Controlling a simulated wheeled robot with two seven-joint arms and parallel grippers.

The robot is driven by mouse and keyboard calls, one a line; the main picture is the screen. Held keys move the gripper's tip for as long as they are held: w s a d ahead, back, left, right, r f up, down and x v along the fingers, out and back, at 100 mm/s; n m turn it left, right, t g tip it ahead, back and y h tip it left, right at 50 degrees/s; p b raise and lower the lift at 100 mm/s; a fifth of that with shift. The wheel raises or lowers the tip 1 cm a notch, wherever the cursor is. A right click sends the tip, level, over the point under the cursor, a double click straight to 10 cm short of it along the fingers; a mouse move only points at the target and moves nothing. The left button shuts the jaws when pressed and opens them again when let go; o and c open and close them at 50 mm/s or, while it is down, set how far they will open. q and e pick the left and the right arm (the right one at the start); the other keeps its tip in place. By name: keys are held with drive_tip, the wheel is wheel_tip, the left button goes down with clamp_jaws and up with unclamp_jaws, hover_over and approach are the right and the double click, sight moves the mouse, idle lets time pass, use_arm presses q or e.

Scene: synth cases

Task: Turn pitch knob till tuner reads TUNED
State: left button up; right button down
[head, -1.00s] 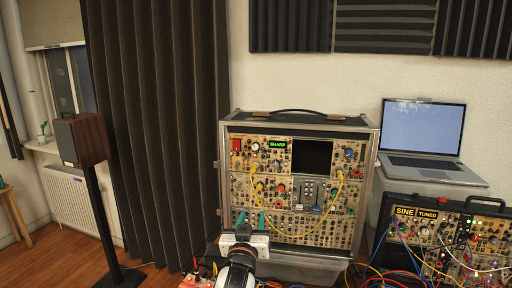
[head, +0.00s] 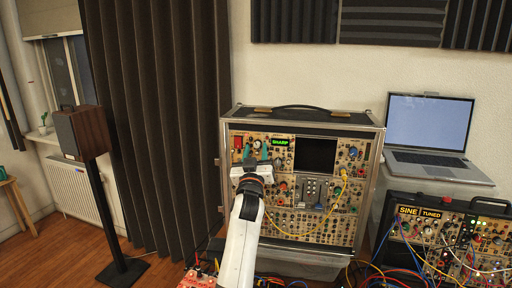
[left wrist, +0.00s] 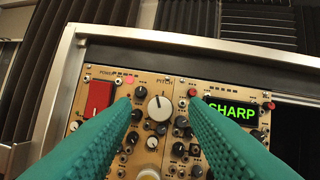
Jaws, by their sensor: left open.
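The modular synth case (head: 377,165) stands in the middle of the head view. Its tuner display reads SHARP in green, in the head view (head: 281,142) and in the left wrist view (left wrist: 232,112). The white pitch knob (left wrist: 158,107) sits under the PITCH label, left of the tuner, with its pointer mark near the top. My left gripper (head: 255,152) is open, with its teal fingers toward the panel. In the left wrist view, its fingertips (left wrist: 159,104) appear on either side of the knob, with visible gaps. I cannot tell how far off the panel they are. My right gripper is out of view.
A red switch (left wrist: 99,98) is left of the knob. A yellow cable (head: 338,205) loops across the panel. A speaker (head: 80,135) stands at left.

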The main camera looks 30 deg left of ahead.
use_arm(q)
drive_tip(key=shift+w+a+r, duration=0.15)
drive_tip(key=shift+w, duration=0.2)
drive_tip(key=c, duration=0.9)
drive_tip(key=shift+n, duration=0.3)
clamp_jaws()
drive_tip(key=n+b, duration=0.1)
drive_tip(key=n+g+y+b, duration=0.1)
drive_tip(key=b, duration=0.1)
drive_tip(key=shift+f+n, duration=0.2)
drive_tip(key=shift+n, duration=0.1)
drive_tip(key=shift+r+n+g+y+b, duration=0.1)
drive_tip(key=shift+n+g+y+b, duration=0.25)
drive_tip(key=shift+n, duration=0.25)
drive_tip(key=shift+r+n+g+y+b, duration=0.15)
drive_tip(key=shift+n+g+y+b, duration=0.25)
drive_tip(key=shift+n, duration=0.7)
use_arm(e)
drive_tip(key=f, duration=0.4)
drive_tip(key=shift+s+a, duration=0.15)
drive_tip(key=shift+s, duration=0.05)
